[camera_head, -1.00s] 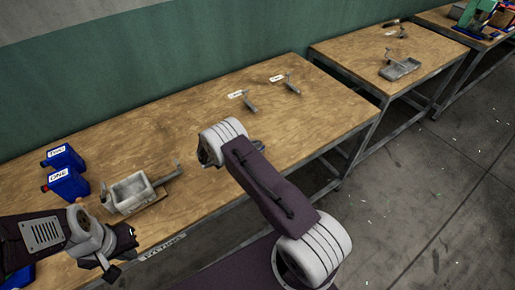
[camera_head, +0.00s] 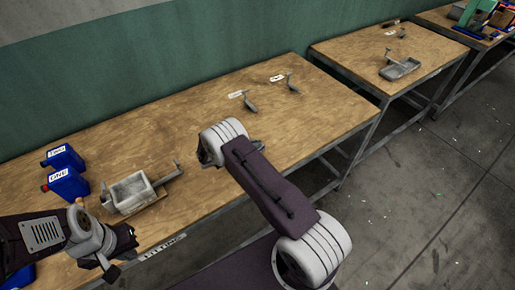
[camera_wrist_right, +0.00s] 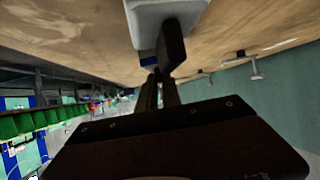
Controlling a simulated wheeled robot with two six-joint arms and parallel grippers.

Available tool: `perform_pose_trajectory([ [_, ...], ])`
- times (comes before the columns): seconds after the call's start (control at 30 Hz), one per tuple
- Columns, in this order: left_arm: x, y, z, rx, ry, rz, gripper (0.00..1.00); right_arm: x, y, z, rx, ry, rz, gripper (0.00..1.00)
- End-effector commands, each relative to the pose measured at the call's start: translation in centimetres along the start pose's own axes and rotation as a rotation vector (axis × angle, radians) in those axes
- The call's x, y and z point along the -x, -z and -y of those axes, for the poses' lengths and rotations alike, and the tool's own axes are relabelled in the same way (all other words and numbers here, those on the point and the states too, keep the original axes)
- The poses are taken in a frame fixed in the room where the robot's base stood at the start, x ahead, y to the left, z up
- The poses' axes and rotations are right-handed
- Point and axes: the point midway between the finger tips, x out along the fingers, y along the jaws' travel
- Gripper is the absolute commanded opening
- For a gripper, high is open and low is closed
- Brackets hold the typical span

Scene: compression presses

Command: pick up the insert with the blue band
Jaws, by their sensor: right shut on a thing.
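My right gripper (camera_wrist_right: 160,72) is shut on a light grey piece with a blue strip (camera_wrist_right: 148,50), which fits the insert with the blue band. The piece's grey body (camera_wrist_right: 165,12) fills the top of the right wrist view, in front of the wooden table top. The fingers hide part of it. In the head view my right wrist (camera_head: 222,140) hides the right fingers and the held piece. My left gripper (camera_head: 120,252) is at the lower left, near the table's front edge. Its fingers are too small and dark to tell open from shut.
A grey mould with a handle (camera_head: 130,193) stands on the table, beside blue containers ONE (camera_head: 68,184) and TWO (camera_head: 65,157). Two small grey handled pieces (camera_head: 251,104) (camera_head: 292,87) lie farther back by white labels. Another table holds a grey tray (camera_head: 400,69).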

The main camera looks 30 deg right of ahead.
Motion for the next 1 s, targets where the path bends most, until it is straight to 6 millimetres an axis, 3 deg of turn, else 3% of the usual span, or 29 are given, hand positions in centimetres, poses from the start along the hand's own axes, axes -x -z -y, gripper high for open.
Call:
perform_pose_trajectory([
  [0.37, -0.1, 0.0, 0.0, 0.000, 0.000, 0.000, 0.00, 0.1, 0.1, -0.1, 0.000, -0.001, 0.003, 0.00],
  [0.47, -0.5, -0.1, 0.0, 0.000, 0.000, 0.000, 0.00, 0.6, 0.9, 0.0, -0.002, 0.000, 0.002, 0.00],
  [0.6, -1.5, -0.2, 0.0, 0.000, 0.000, 0.000, 0.00, 2.0, 3.7, 0.0, -0.006, 0.002, 0.001, 0.00],
  [1.0, -3.7, -0.4, 0.1, 0.000, 0.000, 0.000, 0.00, 4.7, 8.0, -9.2, -0.004, 0.001, 0.001, 0.00],
])
